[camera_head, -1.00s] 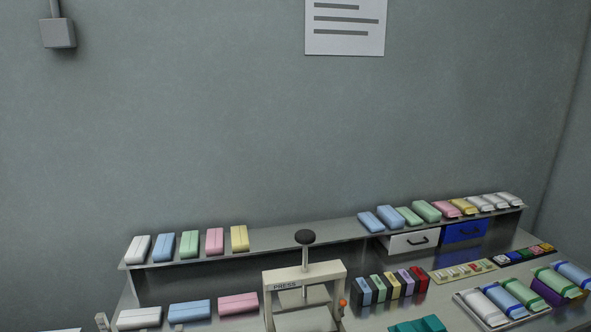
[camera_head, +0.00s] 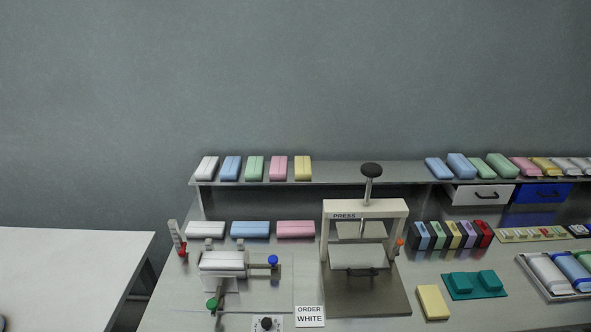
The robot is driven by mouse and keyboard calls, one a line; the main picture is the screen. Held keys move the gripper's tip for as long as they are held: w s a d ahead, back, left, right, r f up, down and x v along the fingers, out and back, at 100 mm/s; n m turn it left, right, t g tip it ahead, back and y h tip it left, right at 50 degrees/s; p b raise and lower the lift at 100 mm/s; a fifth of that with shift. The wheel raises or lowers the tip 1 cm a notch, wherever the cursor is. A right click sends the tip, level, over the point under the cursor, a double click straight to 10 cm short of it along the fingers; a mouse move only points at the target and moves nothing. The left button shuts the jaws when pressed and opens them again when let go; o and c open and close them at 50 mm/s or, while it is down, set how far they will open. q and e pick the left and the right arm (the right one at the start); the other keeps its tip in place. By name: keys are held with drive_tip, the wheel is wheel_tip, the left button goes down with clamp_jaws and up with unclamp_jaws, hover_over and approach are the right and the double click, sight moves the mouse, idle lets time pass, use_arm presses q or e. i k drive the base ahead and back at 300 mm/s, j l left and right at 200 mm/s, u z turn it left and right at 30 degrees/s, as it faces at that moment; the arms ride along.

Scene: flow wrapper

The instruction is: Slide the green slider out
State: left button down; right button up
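The green slider knob (camera_head: 212,304) is on the front-left of a small metal fixture (camera_head: 222,284) on the bench. A white wrapped bar (camera_head: 222,261) lies on top of this fixture. A second slider with a blue knob (camera_head: 273,260) sticks out to the fixture's right. How far the green slider is pulled out is hard to tell at this size.
A press (camera_head: 364,256) stands right of the fixture, with an "ORDER WHITE" card (camera_head: 310,316) before it. A red-based lever (camera_head: 179,240) stands at the back left. A black knob (camera_head: 266,323) is at the front. A white table (camera_head: 70,270) is at left.

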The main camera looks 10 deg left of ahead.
sight(219, 284)
drive_tip(key=j+u, duration=0.15)
drive_tip(key=u, duration=0.8)
